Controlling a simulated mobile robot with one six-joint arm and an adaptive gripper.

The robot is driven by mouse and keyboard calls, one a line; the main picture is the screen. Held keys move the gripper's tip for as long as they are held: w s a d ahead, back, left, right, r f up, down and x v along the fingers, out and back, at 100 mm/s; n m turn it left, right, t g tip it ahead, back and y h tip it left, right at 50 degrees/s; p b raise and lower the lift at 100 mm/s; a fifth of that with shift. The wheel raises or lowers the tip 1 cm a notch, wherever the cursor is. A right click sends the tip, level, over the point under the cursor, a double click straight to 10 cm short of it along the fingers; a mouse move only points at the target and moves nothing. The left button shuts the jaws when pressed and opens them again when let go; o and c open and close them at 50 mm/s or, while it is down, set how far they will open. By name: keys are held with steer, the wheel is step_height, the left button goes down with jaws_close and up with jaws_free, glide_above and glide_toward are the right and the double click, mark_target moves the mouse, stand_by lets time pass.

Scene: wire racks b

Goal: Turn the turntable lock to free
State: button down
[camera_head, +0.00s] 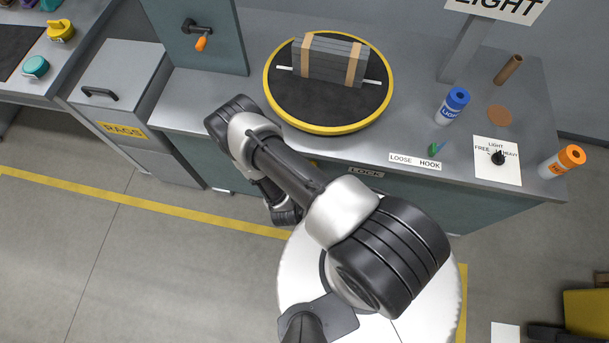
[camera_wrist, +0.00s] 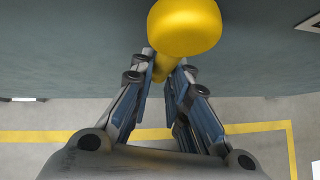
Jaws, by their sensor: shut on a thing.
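The turntable (camera_head: 275,105) is a round black disc with a yellow rim on the grey bench. A strapped stack of grey slabs (camera_head: 330,60) stands on it. In the wrist view a yellow handle with a rounded knob (camera_wrist: 184,27) sticks out from the grey-green panel. I take it to be the turntable lock. My gripper (camera_wrist: 165,62) is shut on its yellow shaft, one finger on each side. In the head view my arm hides the gripper and nearly all of the handle. A small label (camera_head: 366,171) on the bench front is too small to read surely.
A black dial (camera_head: 498,158) on a white plate marked LIGHT, FREE and HEAVY sits at the bench's right. A grey RAGS bin (camera_head: 122,85) stands left. Floor in front is clear.

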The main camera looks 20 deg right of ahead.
steer(key=shift+s+d, duration=0.1)
stand_by(0.4)
steer(key=c, duration=1.5)
jaws_free()
steer(key=shift+c, duration=0.2)
steer(key=v, duration=1.2)
